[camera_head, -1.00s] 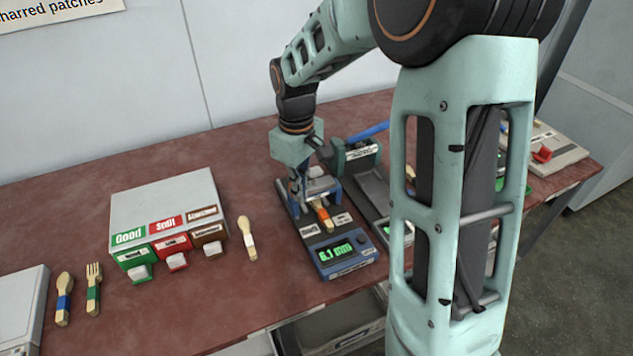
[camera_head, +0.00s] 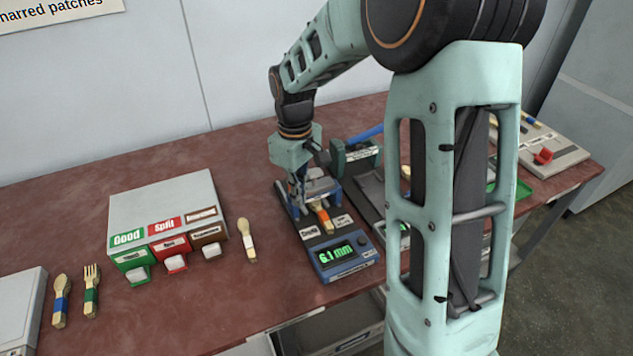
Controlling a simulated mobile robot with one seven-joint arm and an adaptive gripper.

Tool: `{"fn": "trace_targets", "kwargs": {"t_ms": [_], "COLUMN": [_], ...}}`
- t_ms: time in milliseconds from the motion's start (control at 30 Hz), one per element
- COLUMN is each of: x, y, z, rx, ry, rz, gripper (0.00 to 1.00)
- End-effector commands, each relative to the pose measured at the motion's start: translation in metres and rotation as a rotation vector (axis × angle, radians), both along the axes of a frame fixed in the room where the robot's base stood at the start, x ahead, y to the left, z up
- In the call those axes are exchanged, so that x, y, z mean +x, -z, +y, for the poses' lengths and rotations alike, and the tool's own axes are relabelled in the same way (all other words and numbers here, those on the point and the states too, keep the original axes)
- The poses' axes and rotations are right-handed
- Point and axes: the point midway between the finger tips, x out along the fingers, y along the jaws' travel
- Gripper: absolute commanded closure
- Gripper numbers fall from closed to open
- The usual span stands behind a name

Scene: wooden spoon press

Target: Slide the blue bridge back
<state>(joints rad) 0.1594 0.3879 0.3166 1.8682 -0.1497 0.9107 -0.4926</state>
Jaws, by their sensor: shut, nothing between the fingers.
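The blue bridge (camera_head: 327,188) spans the dark bed of a gauge with a blue front block (camera_head: 343,255). The gauge's green display reads 6.1 mm. A wooden utensil with an orange band (camera_head: 323,219) lies on the bed, its handle end toward the display; its far part is hidden under the bridge and my gripper. My gripper (camera_head: 297,208) points down at the left side of the bridge, shut and empty. I cannot tell whether its fingertips touch the bridge.
A press with a blue lever (camera_head: 364,133) stands right behind the gauge, partly hidden by my arm. A grey box (camera_head: 165,205) with Good, Split and brown-labelled buttons stands left. A white-banded spoon (camera_head: 246,240) lies between. A blue-banded spoon (camera_head: 60,300) and green-banded fork (camera_head: 91,290) lie far left.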

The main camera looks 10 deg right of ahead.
Motion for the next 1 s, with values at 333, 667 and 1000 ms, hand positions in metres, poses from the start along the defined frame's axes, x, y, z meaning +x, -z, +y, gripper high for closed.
{"fn": "trace_targets", "kwargs": {"t_ms": [333, 667, 1000], "x": [0.015, 0.028, 0.042], "y": [-0.001, -0.001, -0.001], "z": [0.004, 0.006, 0.009], "rx": [0.000, 0.001, 0.001], "ry": [-0.001, 0.000, 0.000], "rz": [-0.004, -0.003, -0.003], "gripper": [1.00, 1.00, 1.00]}}
